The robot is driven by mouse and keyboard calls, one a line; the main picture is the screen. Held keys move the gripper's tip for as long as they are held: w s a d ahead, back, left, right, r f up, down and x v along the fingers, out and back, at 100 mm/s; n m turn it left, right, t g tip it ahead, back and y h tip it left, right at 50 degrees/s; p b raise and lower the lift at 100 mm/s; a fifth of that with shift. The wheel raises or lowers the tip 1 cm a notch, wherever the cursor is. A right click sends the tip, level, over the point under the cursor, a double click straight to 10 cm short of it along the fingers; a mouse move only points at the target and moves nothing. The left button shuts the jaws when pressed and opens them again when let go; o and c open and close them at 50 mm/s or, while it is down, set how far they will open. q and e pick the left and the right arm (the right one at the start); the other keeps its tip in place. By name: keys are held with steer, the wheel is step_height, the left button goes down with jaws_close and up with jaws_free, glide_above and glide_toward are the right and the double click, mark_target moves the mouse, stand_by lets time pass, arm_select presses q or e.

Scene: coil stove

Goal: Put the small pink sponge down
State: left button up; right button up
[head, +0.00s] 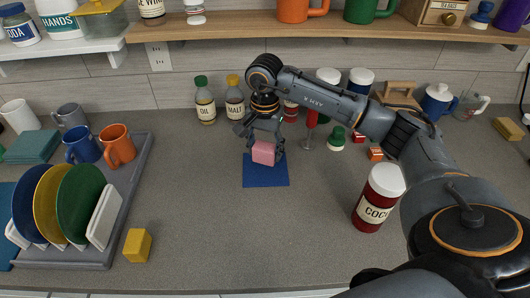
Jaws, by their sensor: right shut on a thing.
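The small pink sponge (263,153) is between the fingers of my right gripper (264,150), over the blue mat (265,178) in the middle of the counter. The gripper is shut on it and points down. The sponge hides the mat's back part. I cannot tell whether the sponge touches the mat or hangs just above it. My left gripper is not in the head view.
A grey drying tray (138,192) with plates and mugs stands at the left, with a yellow block (138,245) in front. A cocoa jar (379,199) stands at the right. Bottles and jars line the back wall. The front middle counter is clear.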

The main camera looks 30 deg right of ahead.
mark_target(265, 158)
steer(key=shift+w+d+f, duration=0.25)
steer(key=shift+w+f, duration=0.05)
steer(key=shift+f, duration=0.15)
steer(key=shift+w+d+f, duration=0.2)
steer(key=shift+w+f, duration=0.05)
steer(key=shift+f, duration=0.15)
step_height(265, 158, down, 3)
steer(key=shift+f+p, duration=0.1)
steer(key=shift+p, duration=0.45)
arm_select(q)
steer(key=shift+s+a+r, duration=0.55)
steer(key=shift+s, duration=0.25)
arm_select(e)
steer(key=shift+f+b, duration=0.15)
steer(key=shift+b, duration=0.15)
steer(key=o, duration=0.9)
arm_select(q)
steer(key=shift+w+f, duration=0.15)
